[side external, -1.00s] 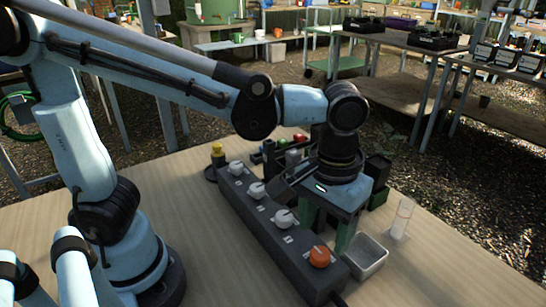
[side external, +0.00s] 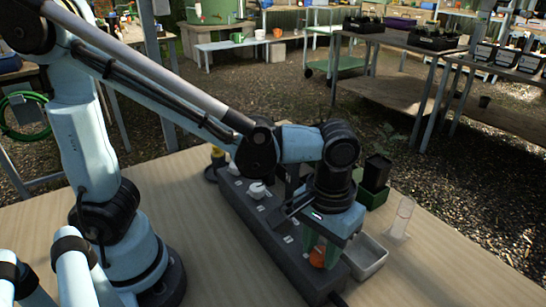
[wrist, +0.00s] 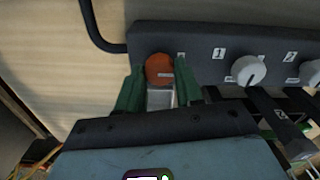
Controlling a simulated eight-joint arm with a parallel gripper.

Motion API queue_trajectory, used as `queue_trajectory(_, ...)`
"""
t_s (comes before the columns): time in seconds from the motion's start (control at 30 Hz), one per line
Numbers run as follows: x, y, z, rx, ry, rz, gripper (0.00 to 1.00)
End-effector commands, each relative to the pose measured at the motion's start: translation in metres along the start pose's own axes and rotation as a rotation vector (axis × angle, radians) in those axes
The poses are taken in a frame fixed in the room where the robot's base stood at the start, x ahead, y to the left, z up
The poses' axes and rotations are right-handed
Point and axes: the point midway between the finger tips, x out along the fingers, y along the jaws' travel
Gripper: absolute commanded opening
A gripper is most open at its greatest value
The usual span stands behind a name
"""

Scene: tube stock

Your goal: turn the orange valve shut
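The orange valve (side external: 316,257) is a round knob at the near end of a dark grey manifold block (side external: 262,235). In the wrist view the orange valve (wrist: 159,68) shows its top between the green fingertips of my gripper (wrist: 160,76). One finger stands on each side of the knob, with narrow gaps, so the gripper looks open and not clamped. In the side view my gripper (side external: 321,250) points down over the valve and partly hides it. White knobs (side external: 257,190) sit farther along the block; one is labelled 1 in the wrist view (wrist: 248,70).
A metal tray (side external: 366,257) stands close beside the block's near end. A clear cylinder (side external: 401,218) and dark green pots (side external: 373,182) stand to the right. A black cable (wrist: 97,28) leaves the block's end. The front of the wooden table (side external: 225,275) is clear.

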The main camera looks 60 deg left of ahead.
Motion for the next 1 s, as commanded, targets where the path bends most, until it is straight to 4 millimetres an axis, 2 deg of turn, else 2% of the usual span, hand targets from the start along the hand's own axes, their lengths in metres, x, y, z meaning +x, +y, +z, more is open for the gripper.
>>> queue_trajectory(0.03,-0.0001,-0.0001,0.0000,0.000,0.000,0.000,0.27)
queue_trajectory(0.17,-0.0001,-0.0002,0.0000,0.000,0.000,-0.001,0.07)
queue_trajectory(0.2,-0.0001,-0.0002,0.0000,0.000,0.000,-0.001,0.05)
queue_trajectory(0.57,-0.0002,-0.0002,-0.0001,0.072,0.000,-0.002,0.05)
queue_trajectory(1.0,-0.0001,0.0001,-0.0001,0.432,-0.001,-0.002,0.05)
